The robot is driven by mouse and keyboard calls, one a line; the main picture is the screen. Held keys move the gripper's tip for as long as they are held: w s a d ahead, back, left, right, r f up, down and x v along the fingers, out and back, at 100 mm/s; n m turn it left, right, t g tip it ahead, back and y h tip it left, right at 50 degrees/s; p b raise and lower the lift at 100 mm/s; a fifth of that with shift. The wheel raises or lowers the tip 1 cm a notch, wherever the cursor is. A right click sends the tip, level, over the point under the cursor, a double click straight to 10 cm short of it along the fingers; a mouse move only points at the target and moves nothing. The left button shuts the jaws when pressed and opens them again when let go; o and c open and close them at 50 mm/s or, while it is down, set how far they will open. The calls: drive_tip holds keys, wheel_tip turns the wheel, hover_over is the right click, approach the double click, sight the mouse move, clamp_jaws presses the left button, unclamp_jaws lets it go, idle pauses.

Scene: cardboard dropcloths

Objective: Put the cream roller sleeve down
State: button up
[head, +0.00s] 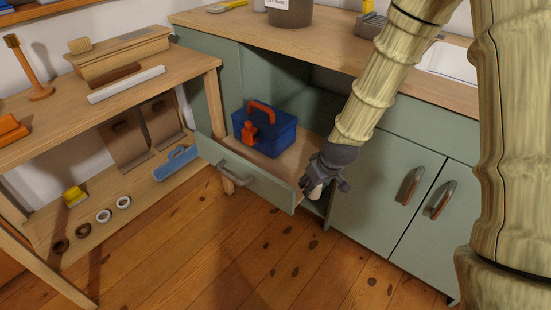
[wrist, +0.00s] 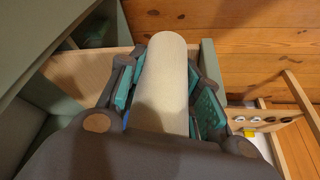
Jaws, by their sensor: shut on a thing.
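My gripper (head: 325,181) is at the right end of the pulled-out green drawer (head: 240,172). It is shut on the cream roller sleeve (wrist: 163,75), with the teal finger pads along both sides of it in the wrist view. In the head view only a small pale end of the sleeve (head: 315,191) shows below the fingers. The sleeve's far end points past the drawer in the wrist view. I cannot tell whether the sleeve touches the drawer.
A blue toolbox (head: 275,138) with an orange handle stands in the drawer. The counter (head: 320,45) above holds a dark bucket (head: 290,12). The wooden bench (head: 185,68) at left bears a white bar (head: 126,84) and a brown one. The plank floor (head: 230,255) in front is clear.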

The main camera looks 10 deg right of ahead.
drive_tip(key=w+a+b, duration=0.1)
drive_tip(key=w, duration=0.4)
drive_tip(key=w+a+f+b, duration=0.1)
drive_tip(key=w, duration=0.4)
drive_tip(key=w+a+f+b, duration=0.1)
drive_tip(key=w+b, duration=0.1)
drive_tip(key=w, duration=0.3)
drive_tip(key=shift+w+a, duration=0.25)
drive_tip(key=shift+w, duration=0.05)
drive_tip(key=shift+f+b, duration=0.8)
drive_tip(key=shift+f, duration=1)
drive_tip(key=shift+r, duration=0.1)
drive_tip(key=o, duration=0.8)
drive_tip(key=p+v, duration=0.3)
drive_tip(key=v, duration=0.9)
drive_tip(key=shift+p, duration=0.3)
